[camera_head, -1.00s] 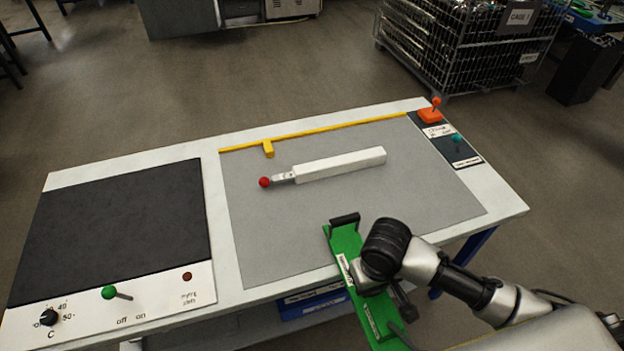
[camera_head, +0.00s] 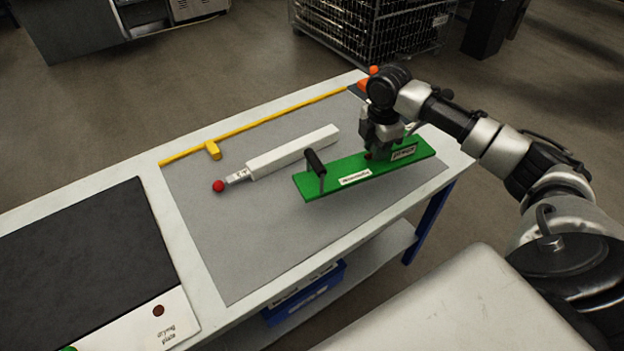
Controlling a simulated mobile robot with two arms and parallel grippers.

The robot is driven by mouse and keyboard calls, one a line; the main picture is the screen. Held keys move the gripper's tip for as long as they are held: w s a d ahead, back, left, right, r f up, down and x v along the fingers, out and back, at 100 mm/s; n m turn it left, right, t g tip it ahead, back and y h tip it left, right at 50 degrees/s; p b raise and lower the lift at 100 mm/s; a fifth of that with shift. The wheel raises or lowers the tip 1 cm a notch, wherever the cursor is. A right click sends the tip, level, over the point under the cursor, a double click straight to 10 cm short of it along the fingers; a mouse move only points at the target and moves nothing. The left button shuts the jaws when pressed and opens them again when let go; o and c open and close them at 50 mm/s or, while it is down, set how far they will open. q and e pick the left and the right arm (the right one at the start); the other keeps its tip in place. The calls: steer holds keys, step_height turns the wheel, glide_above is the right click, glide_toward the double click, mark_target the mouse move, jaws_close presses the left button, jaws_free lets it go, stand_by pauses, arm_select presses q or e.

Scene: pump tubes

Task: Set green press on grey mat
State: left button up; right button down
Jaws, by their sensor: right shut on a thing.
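The green press (camera_head: 325,184) is a long flat green board with a black handle at its left end and white labels. It is over the right part of the grey mat (camera_head: 240,247), lying roughly level. I cannot tell whether it touches the mat or hangs just above it. My right gripper (camera_head: 376,153) is shut on the press near its middle, from above. My left gripper is not in view.
A white bar (camera_head: 292,153) with a red ball end (camera_head: 218,186) lies on the mat behind the press. A yellow rail (camera_head: 255,123) runs along the mat's back edge. A dark plate (camera_head: 75,265) is at left. The mat's front left is clear.

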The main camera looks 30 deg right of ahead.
mark_target(337, 165)
steer(key=d+r+n, duration=0.2)
steer(key=shift+w+d, duration=0.3)
steer(key=shift+w, duration=0.1)
steer(key=a+f, duration=0.2)
steer(key=a, duration=0.1)
steer(key=w+a+f, duration=0.1)
steer(key=a+f, duration=0.1)
steer(key=a, duration=0.2)
steer(key=w+a+f, duration=0.1)
steer(key=a+f, duration=0.1)
steer(key=a, duration=0.2)
steer(key=shift+w+f, duration=0.25)
steer(key=shift+a+f+p, duration=0.1)
steer(key=shift+f+p, duration=0.2)
steer(key=shift+f, duration=1.8)
steer(key=c, duration=0.9)
jaws_free()
steer(key=shift+s, duration=0.1)
step_height(337, 165, up, 12)
steer(key=shift+r, duration=0.1)
